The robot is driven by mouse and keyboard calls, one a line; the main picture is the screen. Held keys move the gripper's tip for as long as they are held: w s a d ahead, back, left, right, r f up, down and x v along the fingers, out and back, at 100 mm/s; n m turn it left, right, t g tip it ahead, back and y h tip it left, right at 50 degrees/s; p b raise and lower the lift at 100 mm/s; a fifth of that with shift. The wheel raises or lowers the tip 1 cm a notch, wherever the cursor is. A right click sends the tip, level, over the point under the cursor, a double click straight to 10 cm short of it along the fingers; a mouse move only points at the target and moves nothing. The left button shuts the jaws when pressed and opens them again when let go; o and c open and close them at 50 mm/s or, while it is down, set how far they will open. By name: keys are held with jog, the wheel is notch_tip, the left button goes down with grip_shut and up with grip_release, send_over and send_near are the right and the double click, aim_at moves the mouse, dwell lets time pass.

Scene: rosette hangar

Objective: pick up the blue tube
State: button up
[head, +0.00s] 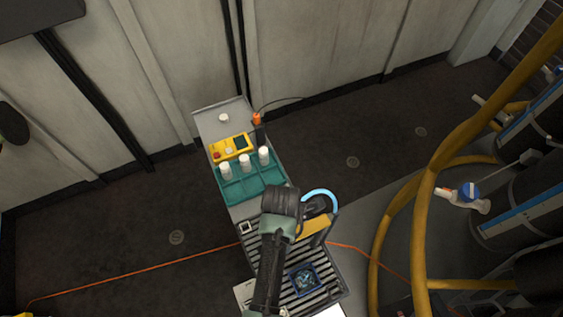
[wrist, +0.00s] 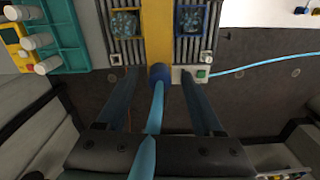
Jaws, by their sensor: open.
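The blue tube (head: 322,194) shows in the head view as a light blue arc beside my gripper (head: 316,209), over the right side of the narrow bench. In the wrist view a light blue tube (wrist: 153,128) runs up from the bottom edge to a dark blue round end (wrist: 160,73). It lies between the two fingers of my gripper (wrist: 159,80) in that view. My gripper is open, with visible room on both sides of the tube. I cannot tell how far the fingertips are from it in depth. My wrist hides part of the bench in the head view.
A yellow block (wrist: 158,25) lies across the slatted grille (head: 325,285) on the bench. A teal tray (head: 248,190) holds white bottles, with a yellow meter (head: 230,147) beyond. A fan (head: 303,280) sits on the grille. Yellow pipes (head: 430,180) stand at right.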

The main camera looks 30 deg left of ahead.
grip_shut()
jog(key=shift+r, duration=0.15)
dwell(0.4)
notch_tip(320, 180, up, 18)
jog(key=p, duration=0.5)
jog(key=shift+p, duration=0.3)
jog(key=shift+f, duration=0.25)
